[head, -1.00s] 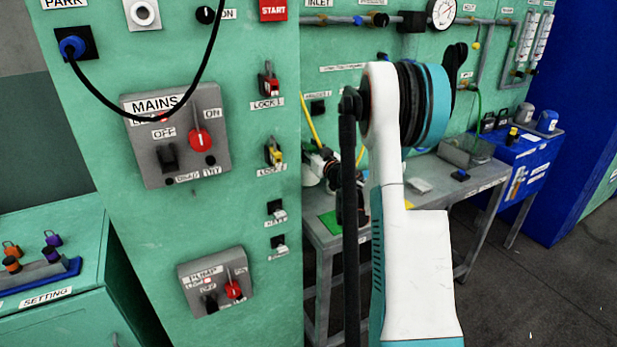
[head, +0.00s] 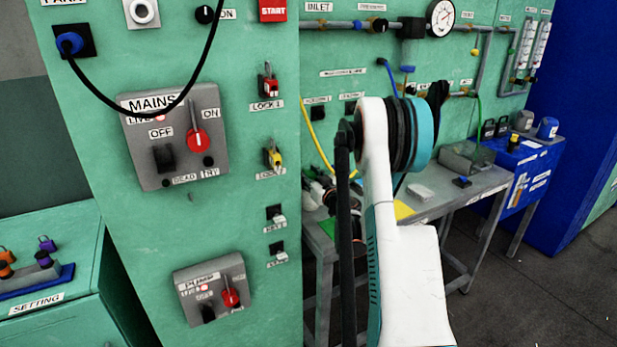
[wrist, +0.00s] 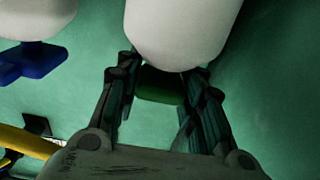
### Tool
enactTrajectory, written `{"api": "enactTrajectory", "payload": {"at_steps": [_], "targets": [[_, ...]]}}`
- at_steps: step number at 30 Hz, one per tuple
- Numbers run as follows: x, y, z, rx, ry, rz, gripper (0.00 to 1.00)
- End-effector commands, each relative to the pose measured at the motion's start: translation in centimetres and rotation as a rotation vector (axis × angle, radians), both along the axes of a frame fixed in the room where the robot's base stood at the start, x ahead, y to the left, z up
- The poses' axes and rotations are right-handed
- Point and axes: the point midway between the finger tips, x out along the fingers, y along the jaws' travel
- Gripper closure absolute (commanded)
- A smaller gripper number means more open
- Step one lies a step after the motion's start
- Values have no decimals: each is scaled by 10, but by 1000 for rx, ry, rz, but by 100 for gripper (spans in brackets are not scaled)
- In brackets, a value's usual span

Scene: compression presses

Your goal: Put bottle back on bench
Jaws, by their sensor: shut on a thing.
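In the wrist view, my gripper (wrist: 162,73) is shut on a dark green piece (wrist: 160,87) between its fingers. A large white rounded body (wrist: 182,30) stands just beyond the fingertips, its upper part cut off by the frame. It overlaps the green piece in the picture. I cannot tell whether they touch or which of them belongs to the bottle. In the head view my own arm hides the gripper and whatever it holds. The grey bench (head: 463,191) stands against the green panel, partly behind my arm.
In the wrist view a white part with a blue fitting (wrist: 33,60) hangs at left. Floor is clear at right.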

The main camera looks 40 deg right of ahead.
Motion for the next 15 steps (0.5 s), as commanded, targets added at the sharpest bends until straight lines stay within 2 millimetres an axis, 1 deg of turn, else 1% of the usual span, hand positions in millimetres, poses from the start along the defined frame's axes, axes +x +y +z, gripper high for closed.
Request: {"api": "enactTrajectory", "payload": {"at_steps": [1, 2, 3, 4, 15], "targets": [[0, 0, -2, 0, 0, 0, 100], [0, 0, -1, 0, 0, 0, 58], [0, 0, -1, 0, 0, 0, 49], [0, 0, -1, 0, 0, 0, 45], [0, 0, 1, 0, 0, 0, 45]]}}
